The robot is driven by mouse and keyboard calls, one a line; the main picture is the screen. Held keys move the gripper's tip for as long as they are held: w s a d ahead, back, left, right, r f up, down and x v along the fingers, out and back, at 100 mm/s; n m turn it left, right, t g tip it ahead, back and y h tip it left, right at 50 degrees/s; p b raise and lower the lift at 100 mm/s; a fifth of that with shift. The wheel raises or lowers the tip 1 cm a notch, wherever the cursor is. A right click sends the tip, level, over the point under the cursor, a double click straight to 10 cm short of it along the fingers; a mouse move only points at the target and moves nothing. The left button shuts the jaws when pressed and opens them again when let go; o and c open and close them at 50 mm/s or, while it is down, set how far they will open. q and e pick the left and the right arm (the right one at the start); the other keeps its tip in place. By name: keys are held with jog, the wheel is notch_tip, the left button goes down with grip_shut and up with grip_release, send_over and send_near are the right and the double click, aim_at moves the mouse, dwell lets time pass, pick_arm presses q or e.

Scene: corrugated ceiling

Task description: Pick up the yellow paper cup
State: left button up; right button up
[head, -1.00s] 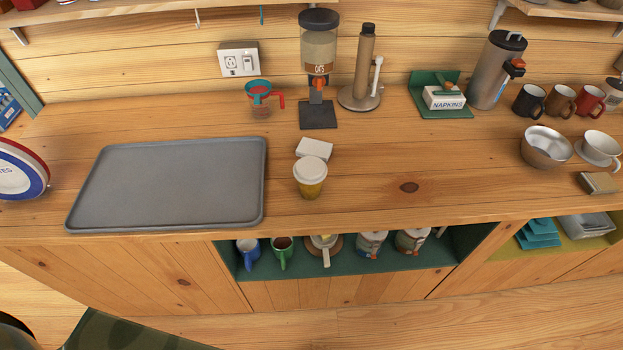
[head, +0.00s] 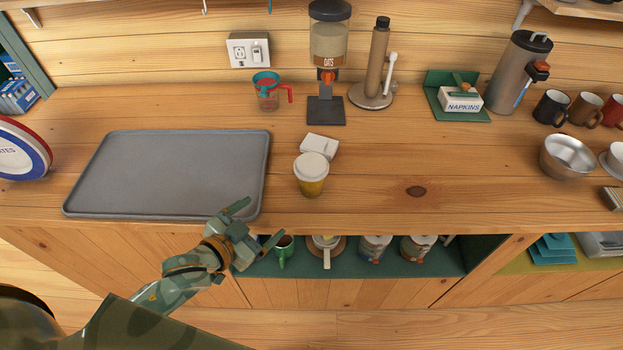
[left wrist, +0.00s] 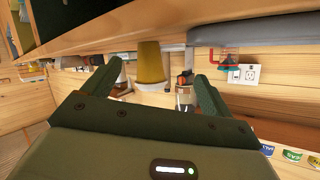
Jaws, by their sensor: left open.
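The yellow paper cup (head: 311,176) with a white lid stands upright on the wooden counter, right of the grey tray. My left gripper (head: 257,221) is open and empty at the counter's front edge, to the left of the cup and nearer to me, apart from it. In the left wrist view the cup (left wrist: 151,66) shows upside down, beyond and between the two open fingers (left wrist: 153,88). My right gripper is not in view.
The grey tray (head: 170,172) lies left of the cup. A white box (head: 320,146) sits close behind the cup. The oats dispenser (head: 328,60) and red measuring cup (head: 268,92) stand further back.

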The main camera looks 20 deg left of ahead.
pick_arm(q)
notch_tip(320, 180, up, 4)
jog(key=w+t+h, duration=0.2)
jog(key=h, duration=0.3)
jog(key=b, duration=0.1)
send_near(313, 162)
jog(key=shift+h, duration=0.3)
jog(key=x, duration=0.5)
jog(key=shift+f, duration=0.25)
jog(key=x, duration=0.5)
jog(key=shift+w+a+b, duration=0.1)
jog(key=shift+w+b, duration=0.05)
jog(key=shift+b, duration=0.2)
jog(key=c, duration=1)
